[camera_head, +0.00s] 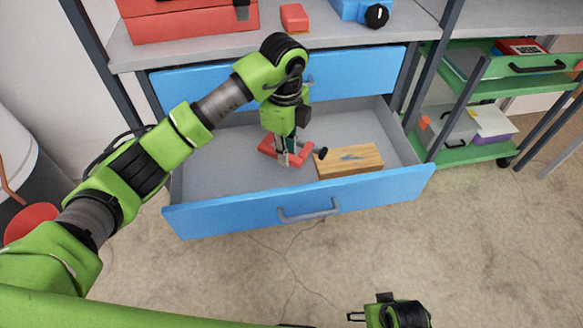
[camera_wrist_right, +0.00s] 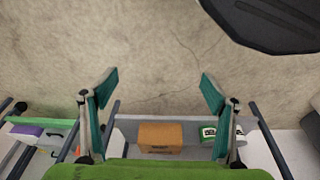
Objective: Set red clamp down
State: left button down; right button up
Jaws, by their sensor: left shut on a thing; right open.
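The red clamp (camera_head: 298,158) is inside the open blue drawer (camera_head: 300,207), left of a wooden block. My left gripper (camera_head: 286,157) reaches down into the drawer and is shut on the red clamp. The clamp is low, close to the drawer floor; I cannot tell whether it touches it. A dark handle end sticks out on its right side. My right gripper (camera_wrist_right: 157,92) is open and empty in the right wrist view, over bare floor. It shows only partly at the bottom edge of the head view (camera_head: 357,317).
The wooden block (camera_head: 348,161) lies in the drawer beside the clamp. The drawer's left part is clear. Above is a grey workbench with a red toolbox (camera_head: 190,20) and a blue device (camera_head: 360,10). A green cart (camera_head: 470,155) stands at right.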

pick_arm(q)
jog(key=w+d+f+n+b, duration=0.1)
jog(key=d+n+b, duration=0.1)
jog(key=n, duration=0.2)
jog(key=n+b, duration=0.3)
jog(key=n, duration=0.1)
send_over(249, 187)
jog(key=d, duration=0.1)
notch_tip(249, 187, down, 9)
jog(key=shift+d+f, duration=0.1)
jog(key=shift+d, duration=0.05)
jog(key=shift+a+f, duration=0.2)
jog(key=f, duration=0.3)
jog(key=shift+s+a+b, duration=0.1)
jog(key=shift+a+b, duration=0.25)
jog(key=shift+a, duration=0.05)
jog(key=shift+f, duration=0.45)
pick_arm(e)
notch_tip(249, 187, up, 12)
jog(key=t, duration=0.1)
jog(key=shift+s+d+f, duration=0.2)
jog(key=shift+s, duration=0.15)
